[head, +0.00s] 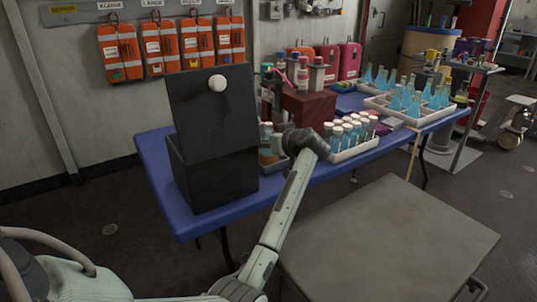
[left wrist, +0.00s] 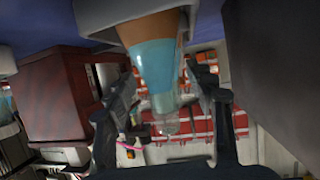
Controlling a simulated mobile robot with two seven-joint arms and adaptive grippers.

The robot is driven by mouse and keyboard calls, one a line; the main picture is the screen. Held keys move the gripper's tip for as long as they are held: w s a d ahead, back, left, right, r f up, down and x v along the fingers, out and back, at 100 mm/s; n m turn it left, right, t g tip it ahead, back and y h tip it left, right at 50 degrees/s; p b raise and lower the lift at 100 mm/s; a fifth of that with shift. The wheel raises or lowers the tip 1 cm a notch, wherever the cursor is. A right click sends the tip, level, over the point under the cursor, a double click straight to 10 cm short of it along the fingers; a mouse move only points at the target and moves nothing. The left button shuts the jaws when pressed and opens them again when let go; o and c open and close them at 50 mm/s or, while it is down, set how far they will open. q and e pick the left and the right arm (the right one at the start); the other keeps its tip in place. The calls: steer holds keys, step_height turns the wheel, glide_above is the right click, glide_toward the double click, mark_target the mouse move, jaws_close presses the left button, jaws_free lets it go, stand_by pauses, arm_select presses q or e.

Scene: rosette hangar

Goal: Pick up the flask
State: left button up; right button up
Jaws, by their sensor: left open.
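A flask (left wrist: 152,65) with blue liquid and an orange lower part shows large in the left wrist view, where the scene appears upside down. Its clear neck points down the picture, between the two dark fingers of my left gripper (left wrist: 163,80). The fingers are open, one on each side, with visible gaps to the glass. In the head view my left gripper (head: 273,145) is beside the black box, over the blue table. It hides most of what is behind it there. My right gripper is not in view.
A tall black box (head: 215,135) stands close left of the gripper. A dark red box (head: 308,108) is behind it. A white rack of capped bottles (head: 352,151) is to the right, and blue flasks (head: 410,98) stand in a tray farther right. A grey table (head: 390,245) is bare.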

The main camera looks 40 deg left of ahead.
arm_select(q)
jaws_close()
stand_by(0.3)
steer(key=shift+r, duration=0.1)
step_height(320, 180, up, 12)
steer(key=shift+f+p, duration=0.2)
steer(key=shift+p, duration=0.55)
steer(key=shift+r, duration=0.6)
step_height(320, 180, up, 7)
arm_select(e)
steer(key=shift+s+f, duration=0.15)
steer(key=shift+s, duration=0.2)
